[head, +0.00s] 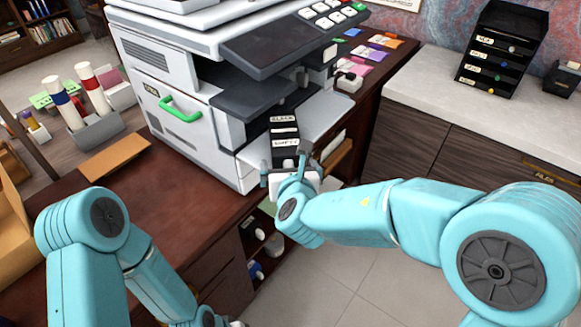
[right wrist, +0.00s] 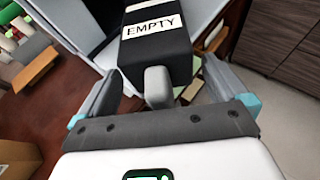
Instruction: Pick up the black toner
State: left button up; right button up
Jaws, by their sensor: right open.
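The black toner (head: 284,133) is a black box with white labels, one reading "EMPTY". It lies on the light tray (head: 318,112) that sticks out of the printer (head: 180,100). In the right wrist view the toner (right wrist: 157,50) is straight ahead, with a grey tab on its near end. My right gripper (head: 287,165) is open at the toner's near end. In the right wrist view its fingers (right wrist: 160,85) stand on either side of the grey tab; contact cannot be told. My left arm (head: 110,240) hangs low at the left; its gripper is mostly cut off at the bottom edge.
A green handle (head: 180,110) is on the printer's front. White rolls (head: 92,88) stand in a grey holder at the left. Open shelves (head: 262,245) lie below the desk edge. A black drawer organiser (head: 502,45) stands on the grey counter (head: 450,95). The desk's front left is mostly clear.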

jog(key=shift+s+d+r, duration=0.1)
jog(key=shift+s, duration=0.3)
jog(key=v, duration=1.5)
jog(key=shift+s+b, duration=0.2)
jog(key=shift+b, duration=0.1)
jog(key=shift+r, duration=0.15)
